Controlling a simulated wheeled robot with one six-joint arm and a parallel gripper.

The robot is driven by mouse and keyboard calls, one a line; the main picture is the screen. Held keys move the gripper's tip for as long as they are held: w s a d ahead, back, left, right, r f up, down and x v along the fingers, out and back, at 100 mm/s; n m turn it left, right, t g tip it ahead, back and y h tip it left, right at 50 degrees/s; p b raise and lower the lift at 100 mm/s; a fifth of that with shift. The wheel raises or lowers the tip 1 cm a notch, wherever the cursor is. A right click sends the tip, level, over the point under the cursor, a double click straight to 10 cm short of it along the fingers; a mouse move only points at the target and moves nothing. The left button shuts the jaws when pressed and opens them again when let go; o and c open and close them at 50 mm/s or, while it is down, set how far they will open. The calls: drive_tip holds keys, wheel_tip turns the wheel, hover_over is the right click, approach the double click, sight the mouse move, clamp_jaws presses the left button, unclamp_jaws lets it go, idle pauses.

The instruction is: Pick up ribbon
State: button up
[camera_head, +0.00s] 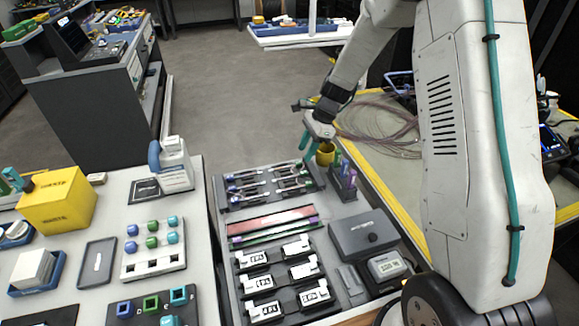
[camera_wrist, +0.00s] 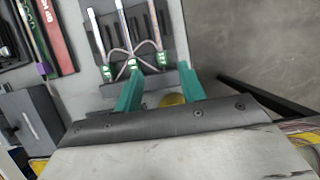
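Thin grey-purple looped strands, which may be the ribbon, lie on a dark slotted tray (camera_head: 238,200) at the back of the right-hand bench. The strands (camera_wrist: 147,47) show more clearly in the wrist view, running between several white holders with green ends. My gripper (camera_head: 306,147) hangs over the back right corner of this tray. In the wrist view its two teal fingers (camera_wrist: 158,70) are spread apart with nothing held between them. The fingertips are close to the green ends. I cannot tell whether they touch.
A yellow cup (camera_head: 325,154) and a rack with coloured pieces (camera_head: 344,180) stand just right of the tray. Red strips (camera_head: 270,221) lie in front, then white-and-black modules (camera_head: 258,283). A dark box (camera_head: 365,233) is at right.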

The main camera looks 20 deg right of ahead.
sight(298, 162)
drive_tip(key=x, duration=0.4)
drive_tip(key=shift+w+f, duration=0.15)
drive_tip(key=shift+w, duration=0.05)
drive_tip(key=c, duration=0.9)
drive_tip(key=shift+o, duration=0.2)
drive_tip(key=shift+r, duration=0.55)
drive_tip(key=r, duration=0.1)
drive_tip(key=s+r, duration=0.1)
drive_tip(key=shift+r, duration=0.35)
drive_tip(key=s, duration=0.5)
drive_tip(key=s+r, duration=0.1)
drive_tip(key=s, duration=0.9)
drive_tip(key=shift+a+r, duration=0.1)
drive_tip(key=shift+r, duration=0.05)
